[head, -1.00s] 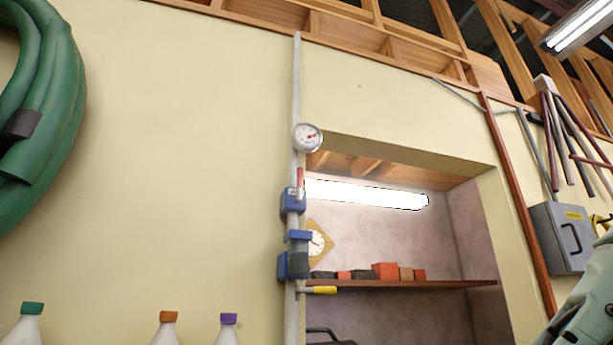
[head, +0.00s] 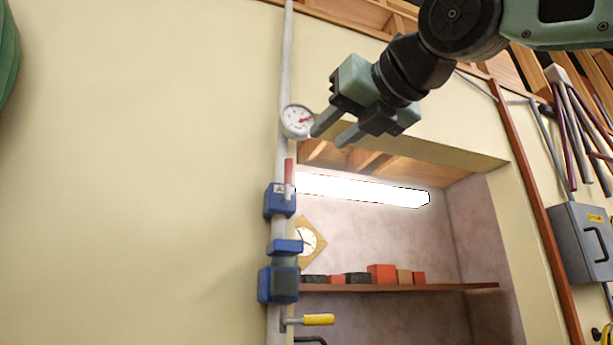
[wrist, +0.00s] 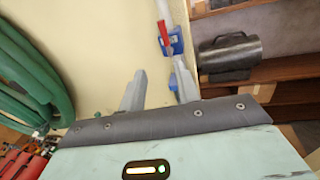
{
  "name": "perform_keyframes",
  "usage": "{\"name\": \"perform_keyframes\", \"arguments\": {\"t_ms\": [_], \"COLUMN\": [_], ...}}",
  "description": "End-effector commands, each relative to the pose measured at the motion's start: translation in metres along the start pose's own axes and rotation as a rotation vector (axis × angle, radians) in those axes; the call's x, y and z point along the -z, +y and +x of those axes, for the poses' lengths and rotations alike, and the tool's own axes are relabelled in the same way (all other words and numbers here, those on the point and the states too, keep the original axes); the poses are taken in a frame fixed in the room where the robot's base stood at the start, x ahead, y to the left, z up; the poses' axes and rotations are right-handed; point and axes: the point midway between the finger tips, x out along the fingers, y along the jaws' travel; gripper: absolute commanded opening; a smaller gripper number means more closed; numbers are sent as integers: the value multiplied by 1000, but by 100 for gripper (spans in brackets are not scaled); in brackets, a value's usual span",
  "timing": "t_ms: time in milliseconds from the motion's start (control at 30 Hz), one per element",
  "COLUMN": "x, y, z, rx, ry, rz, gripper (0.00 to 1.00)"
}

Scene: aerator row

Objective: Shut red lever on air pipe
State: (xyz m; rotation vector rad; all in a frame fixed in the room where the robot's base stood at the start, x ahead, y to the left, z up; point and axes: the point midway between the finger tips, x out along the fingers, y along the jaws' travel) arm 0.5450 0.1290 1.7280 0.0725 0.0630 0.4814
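The red lever (head: 289,172) stands upright, in line with the pipe, on a blue valve body (head: 280,201). The grey air pipe (head: 286,70) runs vertically up the cream wall. My gripper (head: 329,133) is open and empty, above and to the right of the red lever, with its fingers pointing down-left beside the gauge. In the wrist view the red lever (wrist: 164,36) shows beyond the two spread fingers, and my gripper (wrist: 160,85) is apart from it.
A round gauge (head: 298,121) is on the pipe above the lever. Lower down are a blue filter unit (head: 278,284) and a yellow-handled lever (head: 318,320) sticking out right. A recess with a shelf (head: 400,288) opens to the right. A green hose (wrist: 30,75) hangs left.

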Motion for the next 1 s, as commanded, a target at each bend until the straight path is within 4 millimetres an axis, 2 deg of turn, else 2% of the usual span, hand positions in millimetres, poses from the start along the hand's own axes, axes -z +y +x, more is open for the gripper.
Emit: {"name": "perform_keyframes", "arguments": {"t_ms": [33, 100, 267, 800, 1000], "x": [-12, -21, -24, -29, -30], "y": [-1, -3, -4, -4, -4], "z": [-5, -8, 3, 111, 145], "rx": [1, 4, 7, 6, 5], "ry": [-23, -41, -44, -41, -42], "rz": [-37, -73, -89, -87, -85], "gripper": [32, 32, 32, 32, 32]}}
